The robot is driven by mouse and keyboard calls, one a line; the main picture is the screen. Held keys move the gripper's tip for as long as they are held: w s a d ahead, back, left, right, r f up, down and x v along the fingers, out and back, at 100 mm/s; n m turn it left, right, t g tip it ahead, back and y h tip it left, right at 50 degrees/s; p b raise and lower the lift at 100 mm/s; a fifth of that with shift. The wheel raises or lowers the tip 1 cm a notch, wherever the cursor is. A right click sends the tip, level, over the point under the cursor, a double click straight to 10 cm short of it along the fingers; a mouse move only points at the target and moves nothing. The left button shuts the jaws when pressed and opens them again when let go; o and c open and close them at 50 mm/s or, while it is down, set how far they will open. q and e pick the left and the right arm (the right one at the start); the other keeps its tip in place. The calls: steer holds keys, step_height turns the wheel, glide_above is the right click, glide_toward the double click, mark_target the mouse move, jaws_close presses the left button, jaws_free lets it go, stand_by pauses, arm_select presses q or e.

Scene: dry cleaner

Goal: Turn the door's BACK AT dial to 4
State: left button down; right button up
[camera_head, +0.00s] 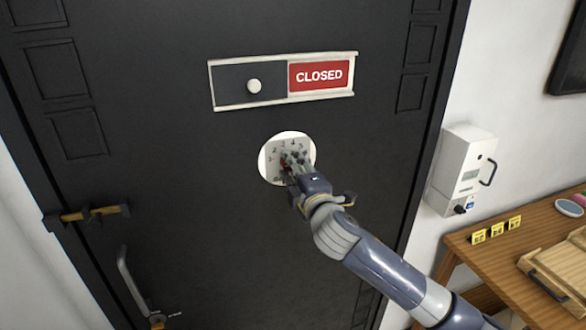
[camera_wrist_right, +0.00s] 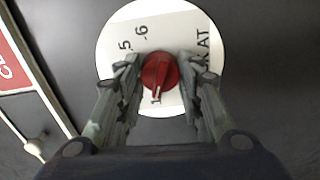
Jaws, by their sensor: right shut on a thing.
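The BACK AT dial is a round white plate (camera_head: 272,164) on the dark door (camera_head: 190,180), below the sign, with numbers around its upper part. In the right wrist view its plate (camera_wrist_right: 205,30) shows 5, 6 and part of the lettering. At its centre is a red knob (camera_wrist_right: 160,70). A pale pointer line on the knob faces down in that view, towards what looks like the 1. My right gripper (camera_head: 292,163) reaches the dial from the lower right. Its fingers (camera_wrist_right: 160,78) are shut on the knob, one on each side. They hide some numbers. My left gripper is out of view.
A sliding sign (camera_head: 320,75) reading CLOSED, with a white knob (camera_head: 254,86), is above the dial. A brass latch (camera_head: 88,214) and a door handle (camera_head: 132,283) are at left. A white wall box (camera_head: 462,170) and a wooden table (camera_head: 490,262) are at right.

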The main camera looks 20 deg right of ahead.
steer(key=shift+m, duration=8.4)
steer(key=shift+f, duration=0.1)
steer(key=o, duration=1.1)
steer(key=s, duration=1.2)
steer(key=shift+d, duration=0.2)
